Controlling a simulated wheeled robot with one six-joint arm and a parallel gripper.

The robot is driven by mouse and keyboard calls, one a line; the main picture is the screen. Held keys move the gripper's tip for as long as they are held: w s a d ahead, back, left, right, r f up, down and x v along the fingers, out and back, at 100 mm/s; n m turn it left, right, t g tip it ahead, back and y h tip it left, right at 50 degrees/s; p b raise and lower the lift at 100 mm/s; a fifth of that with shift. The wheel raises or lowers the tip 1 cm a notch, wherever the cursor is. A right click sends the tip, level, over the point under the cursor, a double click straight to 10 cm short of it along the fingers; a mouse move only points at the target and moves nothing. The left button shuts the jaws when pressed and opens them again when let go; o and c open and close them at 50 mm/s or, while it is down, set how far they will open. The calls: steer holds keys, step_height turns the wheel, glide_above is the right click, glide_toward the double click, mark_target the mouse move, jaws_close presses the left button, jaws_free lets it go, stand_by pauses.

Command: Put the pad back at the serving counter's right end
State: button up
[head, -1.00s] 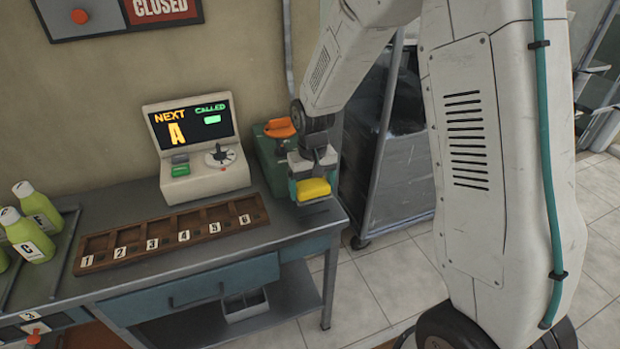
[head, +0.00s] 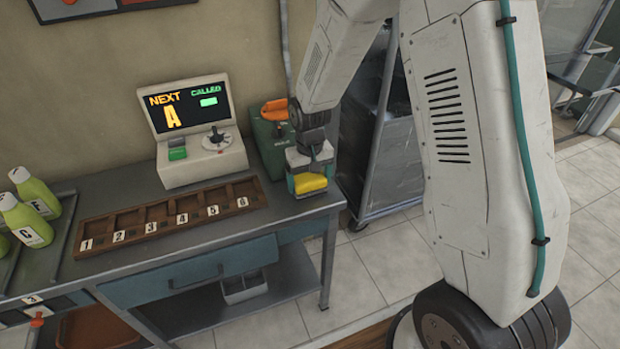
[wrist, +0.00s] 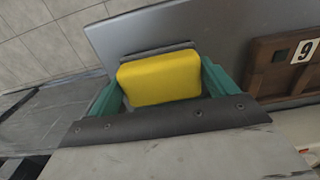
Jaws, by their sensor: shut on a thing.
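The yellow pad (head: 311,184) is in my gripper (head: 310,182) at the right end of the grey serving counter (head: 285,206). In the wrist view the pad (wrist: 160,78) sits between the two teal fingers of my gripper (wrist: 160,85), with the grey counter top (wrist: 215,35) beneath and beyond it. The pad is low over the counter; I cannot tell whether it touches the surface. A thin dark slot or edge shows just beyond the pad in the wrist view.
A wooden tray with numbered slots (head: 168,224) lies left of my gripper. A console with a screen (head: 200,165) and a green box with an orange top (head: 270,140) stand behind. A dark wrapped rack (head: 380,150) stands right of the counter.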

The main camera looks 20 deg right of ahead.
mark_target(310, 178)
steer(key=shift+f, duration=0.35)
steer(key=o, duration=0.9)
step_height(310, 178, up, 8)
steer(key=shift+f, duration=0.1)
